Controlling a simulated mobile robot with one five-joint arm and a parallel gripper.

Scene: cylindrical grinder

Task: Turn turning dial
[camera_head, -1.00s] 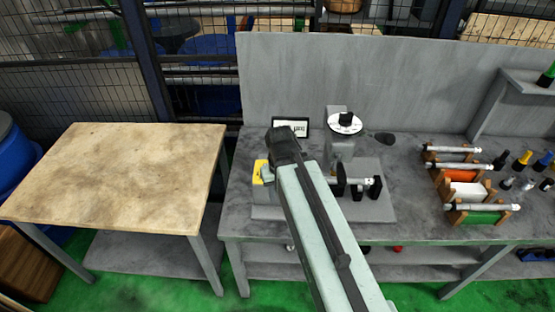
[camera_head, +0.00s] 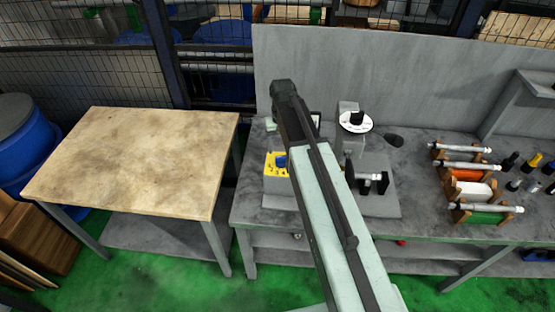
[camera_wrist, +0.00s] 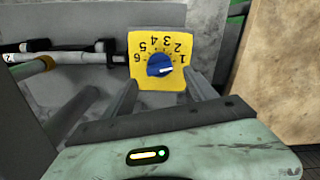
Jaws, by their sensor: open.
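The turning dial is a blue knob (camera_wrist: 159,65) with a white pointer, on a yellow numbered plate (camera_wrist: 147,85). In the wrist view its pointer faces right, roughly towards the 1. In the head view the knob (camera_head: 281,160) and yellow plate (camera_head: 270,170) show at the left end of the grinder, just left of my arm. My gripper (camera_wrist: 161,78) is open and empty. Its two fingers reach up towards the dial, one on each side of the knob's lower part in the picture. Whether they touch the plate cannot be told. In the head view the fingertips are hidden.
The grinder (camera_head: 375,200) stands on a grey workbench (camera_head: 420,225) with a back panel (camera_head: 380,80). Racks with metal shafts (camera_head: 465,190) lie to the right. A wooden-topped table (camera_head: 140,160) stands at the left, with a gap between.

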